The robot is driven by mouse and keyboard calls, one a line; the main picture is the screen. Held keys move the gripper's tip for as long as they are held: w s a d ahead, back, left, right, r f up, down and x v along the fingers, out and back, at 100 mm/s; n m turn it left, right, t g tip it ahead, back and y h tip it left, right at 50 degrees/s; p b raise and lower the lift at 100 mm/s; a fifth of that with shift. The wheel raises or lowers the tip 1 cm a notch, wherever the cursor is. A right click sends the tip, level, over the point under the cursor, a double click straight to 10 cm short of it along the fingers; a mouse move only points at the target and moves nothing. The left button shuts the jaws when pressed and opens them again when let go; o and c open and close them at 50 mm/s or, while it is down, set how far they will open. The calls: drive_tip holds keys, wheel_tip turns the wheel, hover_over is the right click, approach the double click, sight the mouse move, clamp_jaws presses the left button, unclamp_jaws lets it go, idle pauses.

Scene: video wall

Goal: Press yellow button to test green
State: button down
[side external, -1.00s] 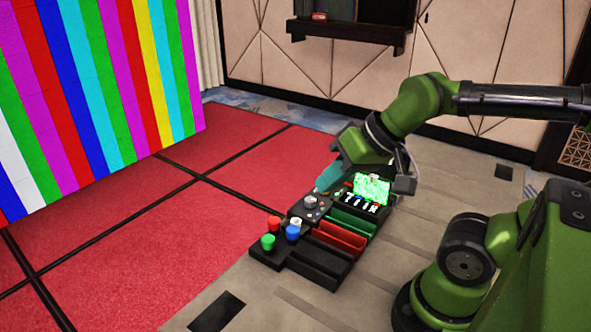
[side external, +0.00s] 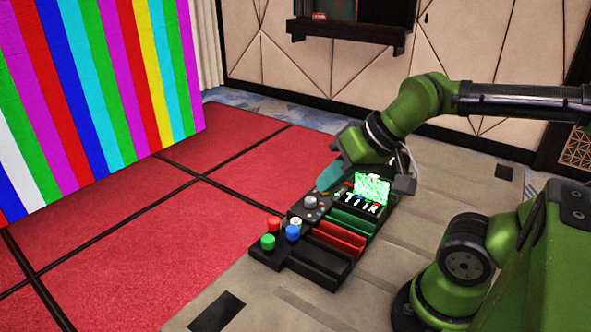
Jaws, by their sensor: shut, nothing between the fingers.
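The black control console (side external: 287,257) lies on the floor in front of my arm. Whether the fingertips touch a button is not clear. I cannot make out a yellow button; the small controls under the fingers are partly hidden. A green button (side external: 267,241), a red button (side external: 274,222), a blue button (side external: 292,232) and a white button (side external: 296,221) stand at the near end. The video wall (side external: 90,95) shows vertical stripes of several colours.
A dark shelf (side external: 350,30) hangs on the back wall.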

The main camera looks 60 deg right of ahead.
drive_tip(key=w+d+f+m, duration=0.3)
drive_tip(key=w+d+m, duration=0.1)
drive_tip(key=d+m, duration=0.3)
drive_tip(key=w+d+f+m+t, duration=0.1)
drive_tip(key=w+d+f+m, duration=0.1)
drive_tip(key=w+d+m, duration=0.2)
drive_tip(key=w+d+f+m, duration=0.3)
drive_tip(key=d+m, duration=0.6)
drive_tip(key=d, duration=0.3)
drive_tip(key=shift+w+d+f+m+t, duration=0.15)
drive_tip(key=shift+w+f+m+t, duration=0.2)
drive_tip(key=shift+w, duration=0.55)
drive_tip(key=shift+f, duration=4.4)
drive_tip(key=shift+f, duration=0.4)
